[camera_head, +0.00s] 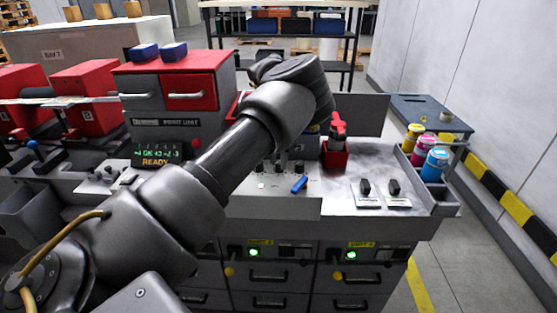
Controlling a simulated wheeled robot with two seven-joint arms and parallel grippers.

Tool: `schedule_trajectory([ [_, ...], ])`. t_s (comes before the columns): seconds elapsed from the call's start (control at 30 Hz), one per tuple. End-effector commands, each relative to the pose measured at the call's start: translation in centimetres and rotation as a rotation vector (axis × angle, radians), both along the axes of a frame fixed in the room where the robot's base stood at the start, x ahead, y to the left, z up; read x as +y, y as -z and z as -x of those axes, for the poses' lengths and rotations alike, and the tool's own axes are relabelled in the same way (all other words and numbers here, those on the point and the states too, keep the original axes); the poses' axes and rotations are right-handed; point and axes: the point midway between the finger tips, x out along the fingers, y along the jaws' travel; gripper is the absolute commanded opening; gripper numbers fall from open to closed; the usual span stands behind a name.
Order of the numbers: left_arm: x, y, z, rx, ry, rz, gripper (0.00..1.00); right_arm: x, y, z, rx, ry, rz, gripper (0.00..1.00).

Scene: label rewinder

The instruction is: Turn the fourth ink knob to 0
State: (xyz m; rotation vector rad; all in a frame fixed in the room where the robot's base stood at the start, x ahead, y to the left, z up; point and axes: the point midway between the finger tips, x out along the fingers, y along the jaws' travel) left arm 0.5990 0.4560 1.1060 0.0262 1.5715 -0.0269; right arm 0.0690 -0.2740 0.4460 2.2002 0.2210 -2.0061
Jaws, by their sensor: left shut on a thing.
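A row of small black knobs (281,167) stands on the grey console below my left forearm. My forearm covers part of the console, so I cannot tell which knob is the fourth. A small display (157,153) left of the arm shows green and orange figures above READY. My left arm comes in from the lower left, and its wrist end (265,66) bends back behind the forearm. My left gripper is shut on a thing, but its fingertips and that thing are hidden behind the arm. My right gripper is not in view.
A blue lever (299,184) sits in front of the knobs. A red holder (335,157) with a red tool stands to their right, then two black switches (366,187). Ink jars (434,165) stand at the right edge. A red-drawer cabinet (175,92) rises behind left.

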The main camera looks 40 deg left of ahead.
Motion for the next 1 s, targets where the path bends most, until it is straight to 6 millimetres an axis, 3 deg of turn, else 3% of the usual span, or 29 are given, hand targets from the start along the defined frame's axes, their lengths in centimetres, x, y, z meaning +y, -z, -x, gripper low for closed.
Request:
schedule_trajectory([
  [0.63, 0.06, -0.17, -0.13, -0.005, 0.051, -0.003, 0.06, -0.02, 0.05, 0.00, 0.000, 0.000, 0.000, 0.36],
  [0.67, 0.06, -0.17, -0.13, -0.005, 0.050, -0.003, 0.30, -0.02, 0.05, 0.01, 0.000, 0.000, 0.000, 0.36],
  [0.8, 0.04, -0.13, -0.10, -0.004, 0.050, -0.002, 0.48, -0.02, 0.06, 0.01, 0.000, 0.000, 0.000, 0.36],
  [1.0, 0.02, -0.07, -0.06, -0.002, 0.050, -0.001, 0.50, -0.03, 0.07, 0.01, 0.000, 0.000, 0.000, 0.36],
])
